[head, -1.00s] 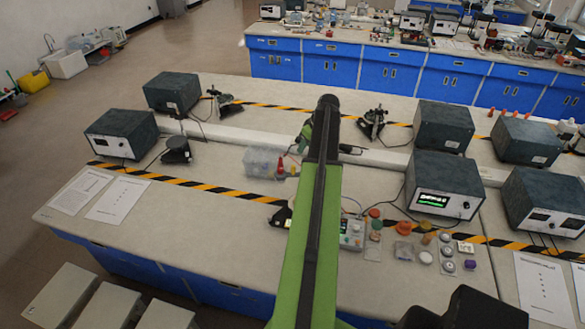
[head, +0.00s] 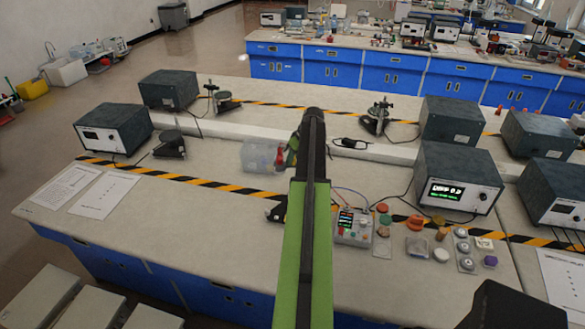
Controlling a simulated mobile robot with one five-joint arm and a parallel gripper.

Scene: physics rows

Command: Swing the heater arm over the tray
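My green and black arm (head: 306,230) reaches up the middle of the view over the bench. I cannot make out my gripper; the arm hides what lies behind it. No heater arm can be told for sure. A small black part (head: 277,212) shows at the arm's left side, mostly hidden, and I cannot tell what it is. A clear plastic box (head: 259,157), possibly the tray, sits left of the arm, with red and dark green items (head: 286,156) at its right, partly behind the arm.
A small control box (head: 353,228) and coloured pots (head: 415,223) stand right of the arm. A lit instrument (head: 457,188) stands behind them. A dark box (head: 113,129) and papers (head: 88,190) are at left. Striped tape (head: 190,182) crosses the bench. The front left bench top is clear.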

